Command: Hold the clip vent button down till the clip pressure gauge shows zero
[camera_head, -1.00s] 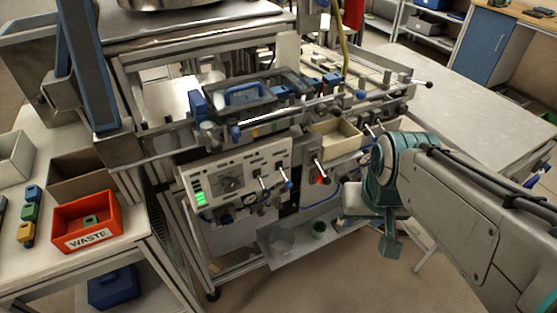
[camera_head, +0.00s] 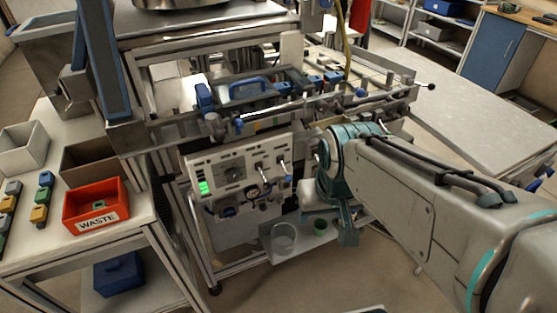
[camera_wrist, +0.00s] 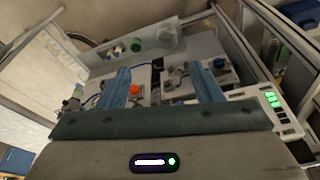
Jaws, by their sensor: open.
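My gripper (camera_wrist: 162,75) is open and empty, its two blue fingers spread apart in the wrist view. An orange-red button-like part (camera_wrist: 135,90) shows beside the left finger, on the machine front beyond; I cannot read any label on it. In the head view that part is hidden behind my arm. A small round gauge (camera_head: 252,190) sits low on the light control panel (camera_head: 212,165) in the head view. Its needle and label are too small to read, so I cannot tell if it is the clip gauge. No contact between gripper and button shows.
Green lights (camera_head: 203,188) glow on the panel, with levers and blue knobs beside them. A red WASTE bin (camera_head: 97,205) stands on the left table. Floor in front is clear.

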